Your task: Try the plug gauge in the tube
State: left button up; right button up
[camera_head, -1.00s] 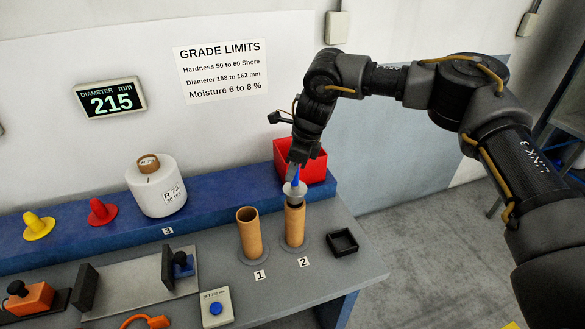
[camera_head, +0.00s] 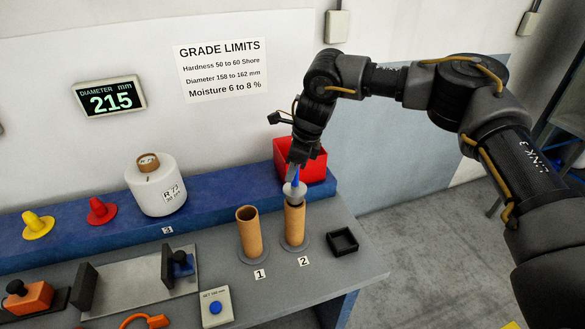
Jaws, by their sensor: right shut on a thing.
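The plug gauge (camera_head: 295,188) has a blue handle and a grey metal body. My right gripper (camera_head: 296,168) is shut on its blue handle. The gauge stands at the mouth of the brown tube (camera_head: 294,225) at place 2, its grey body at the tube's top rim. How far it reaches inside is hidden. The tube stands upright on a round grey base. A second brown tube (camera_head: 249,234) stands upright and open-topped at place 1. My left gripper is not in view.
A red bin (camera_head: 312,167) stands behind the gauge on the blue shelf. A small black tray (camera_head: 342,242) sits right of tube 2. A white bobbin (camera_head: 158,190), red and yellow cones, and a measuring fixture (camera_head: 135,285) are to the left. The display reads 215.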

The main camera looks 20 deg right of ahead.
jog(key=shift+f+b, duration=0.35)
jog(key=shift+f, duration=0.25)
dwell(0.7)
jog(key=shift+r, duration=0.15)
jog(key=shift+r+p, duration=0.35)
jog(key=shift+p, duration=0.05)
jog(key=shift+r+p, duration=2.15)
jog(key=shift+r, duration=1.15)
jog(key=shift+f, duration=0.15)
jog(key=shift+f+b, duration=1.7)
jog(key=shift+f, duration=1.05)
jog(key=shift+f+b, duration=0.6)
jog(key=shift+f, duration=0.3)
jog(key=shift+r, duration=0.1)
